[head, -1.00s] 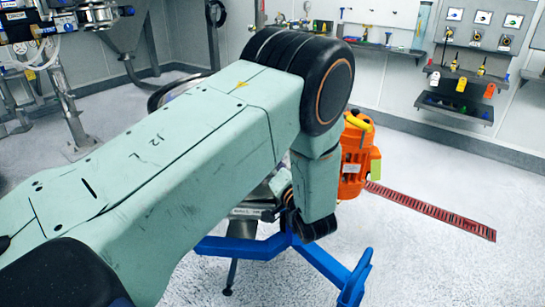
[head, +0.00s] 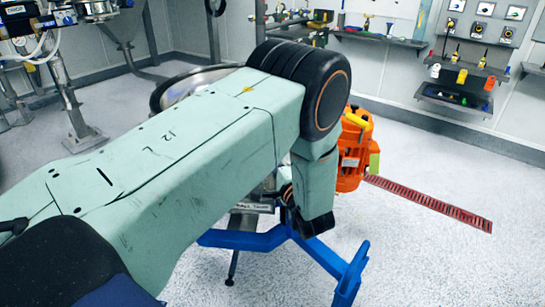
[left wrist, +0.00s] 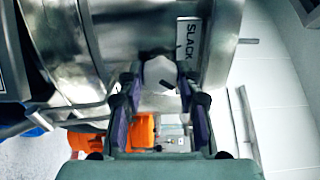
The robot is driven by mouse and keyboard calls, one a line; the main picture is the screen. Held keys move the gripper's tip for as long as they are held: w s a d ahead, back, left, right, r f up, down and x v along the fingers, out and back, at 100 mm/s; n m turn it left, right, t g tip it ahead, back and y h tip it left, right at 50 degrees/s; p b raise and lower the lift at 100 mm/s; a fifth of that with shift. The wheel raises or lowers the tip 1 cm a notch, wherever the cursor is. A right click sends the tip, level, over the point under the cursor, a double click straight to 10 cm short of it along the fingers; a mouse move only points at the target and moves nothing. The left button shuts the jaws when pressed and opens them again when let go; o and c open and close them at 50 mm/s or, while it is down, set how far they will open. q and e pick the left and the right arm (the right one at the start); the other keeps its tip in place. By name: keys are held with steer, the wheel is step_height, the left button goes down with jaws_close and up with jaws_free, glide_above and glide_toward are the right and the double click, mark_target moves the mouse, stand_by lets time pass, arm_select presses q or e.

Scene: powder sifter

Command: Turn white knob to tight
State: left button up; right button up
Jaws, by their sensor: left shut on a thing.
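The white knob (left wrist: 160,72) shows in the left wrist view, on the side of the shiny metal sifter (left wrist: 65,40). My left gripper (left wrist: 160,93) is shut on the knob, one finger on each side. A label reading SLACK (left wrist: 188,40) sits just above and right of the knob. In the head view my left arm crosses the sifter, and only part of its metal bowl (head: 190,87) shows behind the arm. The knob and my left gripper's fingers are hidden there. My right gripper is in neither view.
A blue stand (head: 320,258) supports the sifter. An orange motor unit (head: 355,150) is right of my arm, and it also shows in the left wrist view (left wrist: 142,130). A red floor grate (head: 430,203) lies at the right. The floor at the front right is clear.

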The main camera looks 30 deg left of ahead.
arm_select(q)
steer(key=shift+w+d+m, duration=0.1)
steer(key=shift+d+m, duration=0.1)
steer(key=shift+m, duration=0.5)
steer(key=shift+f, duration=0.15)
steer(key=o, duration=1.2)
steer(key=shift+d, duration=0.2)
steer(key=shift+c, duration=0.2)
steer(key=shift+a, duration=0.2)
steer(key=v, duration=0.7)
steer(key=shift+s+d, duration=0.15)
steer(key=shift+s, duration=0.1)
